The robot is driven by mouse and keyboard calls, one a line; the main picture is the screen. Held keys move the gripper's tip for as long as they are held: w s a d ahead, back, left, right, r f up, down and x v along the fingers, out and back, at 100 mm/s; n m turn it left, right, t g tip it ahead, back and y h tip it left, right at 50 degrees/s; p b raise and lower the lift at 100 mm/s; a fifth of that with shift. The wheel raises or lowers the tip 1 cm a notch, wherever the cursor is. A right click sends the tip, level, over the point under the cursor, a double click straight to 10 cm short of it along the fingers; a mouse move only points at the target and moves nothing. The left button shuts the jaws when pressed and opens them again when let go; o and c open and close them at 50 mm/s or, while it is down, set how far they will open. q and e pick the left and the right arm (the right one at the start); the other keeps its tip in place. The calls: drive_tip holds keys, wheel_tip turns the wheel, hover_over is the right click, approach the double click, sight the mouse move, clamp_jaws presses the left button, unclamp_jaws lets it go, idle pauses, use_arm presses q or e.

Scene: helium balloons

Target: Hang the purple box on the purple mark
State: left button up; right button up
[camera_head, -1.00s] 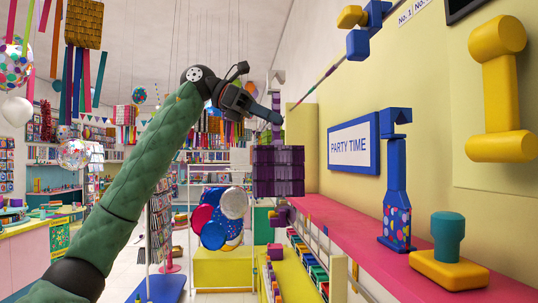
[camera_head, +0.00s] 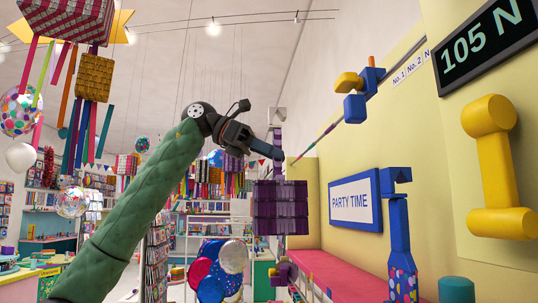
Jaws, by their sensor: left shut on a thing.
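The purple box (camera_head: 280,207), dark and banded, hangs upright in mid-air near the centre of the head view. A lighter purple strip (camera_head: 277,142) rises from above it. My left gripper (camera_head: 272,149), at the end of the green arm, is shut at this strip just above the box; its fingertips are partly hidden. A small purple piece (camera_head: 284,270) hangs below the box. A thin rod with coloured bands (camera_head: 325,136) runs along the right wall, up and right of the box and apart from it. I cannot tell which band is the purple mark. My right gripper is not in view.
Foil balloons (camera_head: 222,268) float left of and below the box.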

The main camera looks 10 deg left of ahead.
use_arm(q)
drive_tip(key=shift+w+d, duration=0.15)
drive_tip(key=shift+d, duration=0.6)
drive_tip(key=shift+w+d+r+p, duration=0.1)
drive_tip(key=shift+w+d+p, duration=0.05)
drive_tip(key=shift+d, duration=0.55)
drive_tip(key=shift+w+d+p, duration=0.1)
drive_tip(key=shift+d+p, duration=0.05)
drive_tip(key=shift+d, duration=0.5)
drive_tip(key=shift+w+d, duration=0.15)
drive_tip(key=shift+d, duration=0.45)
drive_tip(key=shift+w+d, duration=0.2)
drive_tip(key=shift+d, duration=0.75)
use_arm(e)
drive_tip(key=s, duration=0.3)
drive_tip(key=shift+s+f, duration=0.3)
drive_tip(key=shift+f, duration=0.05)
use_arm(q)
drive_tip(key=shift+d, duration=0.15)
drive_tip(key=shift+w+d+p, duration=0.1)
drive_tip(key=shift+d+p, duration=0.2)
drive_tip(key=shift+d, duration=0.15)
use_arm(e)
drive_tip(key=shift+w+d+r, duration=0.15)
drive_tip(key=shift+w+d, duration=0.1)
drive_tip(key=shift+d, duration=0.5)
use_arm(q)
drive_tip(key=shift+d, duration=0.15)
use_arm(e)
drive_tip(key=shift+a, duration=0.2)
